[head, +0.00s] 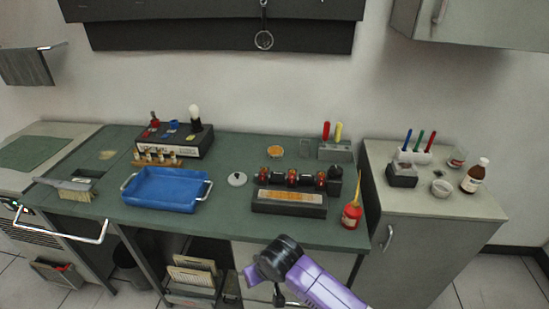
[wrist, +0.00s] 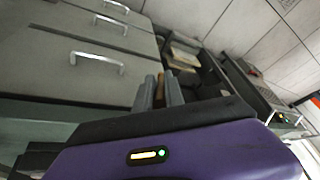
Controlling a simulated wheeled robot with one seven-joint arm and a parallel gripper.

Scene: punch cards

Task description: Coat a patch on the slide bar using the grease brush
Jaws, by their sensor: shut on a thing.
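My gripper (wrist: 160,88) shows in the wrist view with its two grey fingers close together on a thin brown thing (wrist: 160,80). This may be the grease brush's handle; its far end is hidden. In the head view my purple arm reaches in at the bottom, in front of the bench's front edge, and the fingers cannot be made out clearly. A long black block with a tan strip on top (head: 290,196) lies on the bench, which may be the slide bar. It is beyond my arm, apart from it. A shallow dish of orange stuff (head: 275,151) stands behind it.
On the green bench (head: 231,228) are a blue tray (head: 166,188), red-and-black cylinders (head: 291,179), a red oil can (head: 352,214) and a bench brush (head: 75,190). A cabinet (head: 430,210) with bottles and pens stands at right. Drawer handles (wrist: 97,62) show in the wrist view.

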